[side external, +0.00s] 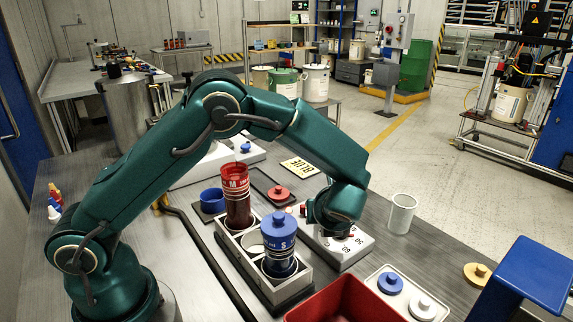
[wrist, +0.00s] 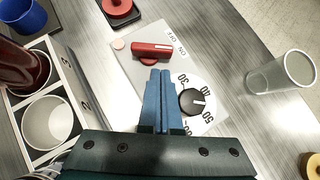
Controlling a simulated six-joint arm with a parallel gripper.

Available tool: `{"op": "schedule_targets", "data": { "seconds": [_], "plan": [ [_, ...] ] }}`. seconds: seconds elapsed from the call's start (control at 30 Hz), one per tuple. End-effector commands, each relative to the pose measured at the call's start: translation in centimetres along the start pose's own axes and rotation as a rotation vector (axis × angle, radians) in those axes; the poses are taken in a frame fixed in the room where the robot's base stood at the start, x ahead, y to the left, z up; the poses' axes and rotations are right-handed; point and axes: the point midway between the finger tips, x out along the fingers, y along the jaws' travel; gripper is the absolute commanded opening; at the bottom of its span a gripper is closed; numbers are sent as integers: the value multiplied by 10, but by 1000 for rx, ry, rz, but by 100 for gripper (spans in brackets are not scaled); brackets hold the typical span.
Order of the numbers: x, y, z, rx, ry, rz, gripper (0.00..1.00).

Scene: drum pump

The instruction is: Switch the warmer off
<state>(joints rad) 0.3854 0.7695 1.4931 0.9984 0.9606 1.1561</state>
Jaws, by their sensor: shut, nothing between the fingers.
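The warmer (side external: 345,253) is a light grey box on the bench, with markings on its top. In the side view, my wrist hides the fingertips and dial.
A rack (side external: 293,283) holding a red-labelled jar (side external: 237,195) and a blue-lidded jar (side external: 279,246) stands left of the warmer. A white cup (side external: 401,214) stands to its right. A red bin (side external: 345,302) and a tray with lids (side external: 389,283) are in front.

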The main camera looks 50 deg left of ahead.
Motion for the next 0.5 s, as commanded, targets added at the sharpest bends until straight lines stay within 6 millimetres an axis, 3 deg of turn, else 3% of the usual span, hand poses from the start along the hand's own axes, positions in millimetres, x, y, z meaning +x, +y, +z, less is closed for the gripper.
{"op": "schedule_targets", "data": {
  "seconds": [0.2,0.5],
  "plan": [
    [10,0,10,1,0,0,0],
    [11,0,11,2,0,0,0]
  ]
}}
